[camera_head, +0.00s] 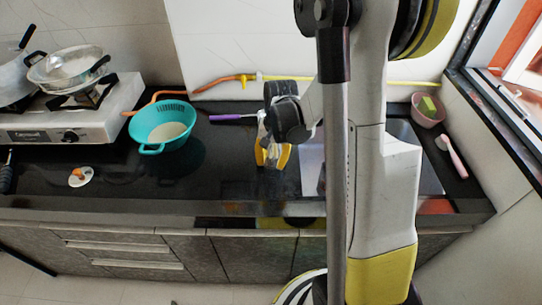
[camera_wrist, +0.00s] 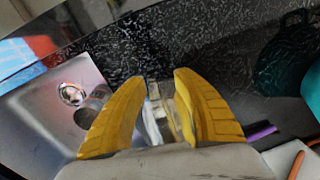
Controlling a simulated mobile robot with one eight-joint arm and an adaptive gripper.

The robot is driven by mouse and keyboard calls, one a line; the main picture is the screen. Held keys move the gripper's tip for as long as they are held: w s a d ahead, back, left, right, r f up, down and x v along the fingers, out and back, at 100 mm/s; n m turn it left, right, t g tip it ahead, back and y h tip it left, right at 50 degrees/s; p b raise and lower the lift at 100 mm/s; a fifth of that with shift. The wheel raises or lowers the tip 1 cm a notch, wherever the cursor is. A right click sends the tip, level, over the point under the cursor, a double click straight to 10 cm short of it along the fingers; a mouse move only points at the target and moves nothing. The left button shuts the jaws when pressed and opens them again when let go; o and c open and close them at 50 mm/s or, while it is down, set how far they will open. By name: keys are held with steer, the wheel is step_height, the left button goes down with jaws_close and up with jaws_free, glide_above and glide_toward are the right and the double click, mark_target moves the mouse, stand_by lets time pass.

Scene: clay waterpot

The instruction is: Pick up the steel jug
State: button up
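The steel jug (camera_wrist: 158,118) is a small shiny metal thing between the two yellow fingers of my gripper (camera_wrist: 160,80) in the wrist view. The fingers are spread, one on each side of it. A gap shows on its left; its right side is close to the right finger, and I cannot tell if they touch. In the head view my gripper (camera_head: 272,158) is low over the black counter, left of the sink, with a bit of the jug (camera_head: 270,148) between the fingers. Much of the jug is hidden by the fingers and wrist.
A teal colander (camera_head: 152,142) and a purple-handled tool (camera_head: 230,118) lie to the left. The sink (camera_head: 311,165) is just right of my gripper. A gas stove (camera_head: 62,118) with pans stands far left. A pink bowl (camera_head: 424,117) and pink brush (camera_head: 452,155) are at the right.

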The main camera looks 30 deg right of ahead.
mark_target(271, 152)
jaws_close()
stand_by(0.4)
steer(key=shift+r+p, duration=0.3)
step_height(271, 152, up, 4)
steer(key=shift+f+p, duration=0.1)
steer(key=shift+p, duration=0.85)
steer(key=s+r+p, duration=0.2)
steer(key=s+r, duration=0.1)
steer(key=s, duration=0.2)
steer(key=s+d+r+p, duration=0.1)
steer(key=s+r, duration=0.2)
steer(key=s, duration=0.3)
steer(key=shift+s+r+p, duration=0.3)
steer(key=shift+p, duration=0.05)
steer(key=shift+d, duration=0.1)
